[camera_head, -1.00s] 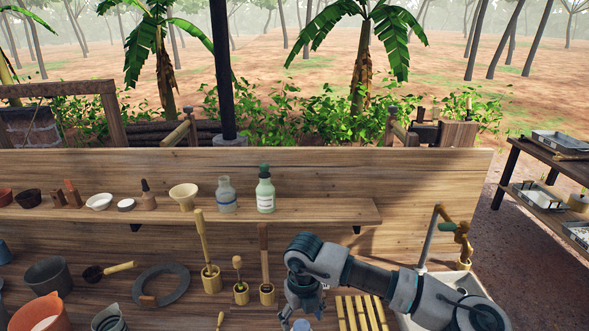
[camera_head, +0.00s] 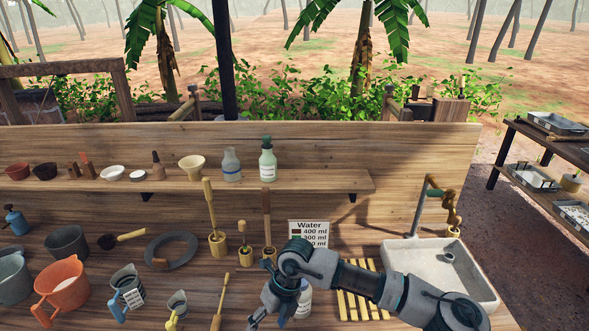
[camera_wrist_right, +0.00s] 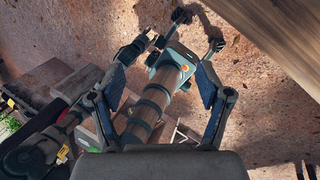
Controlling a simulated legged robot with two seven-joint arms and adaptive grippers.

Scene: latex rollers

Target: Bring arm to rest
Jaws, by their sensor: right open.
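My right arm (camera_head: 365,282) reaches in from the lower right in the head view. Its gripper (camera_head: 277,308) points down at the near part of the wooden bench, in front of a white bottle or jar (camera_head: 304,299) that it partly covers. The right wrist view shows the two fingers of this gripper (camera_wrist_right: 160,72) spread apart with nothing held between them. Behind them are ground and grey and brown machine-like parts, some likely mine. My left gripper is not seen in the head view.
A bamboo rack (camera_head: 356,303) and a pale sink (camera_head: 468,268) with a tap lie around the arm. A Water card (camera_head: 309,233) stands behind it.

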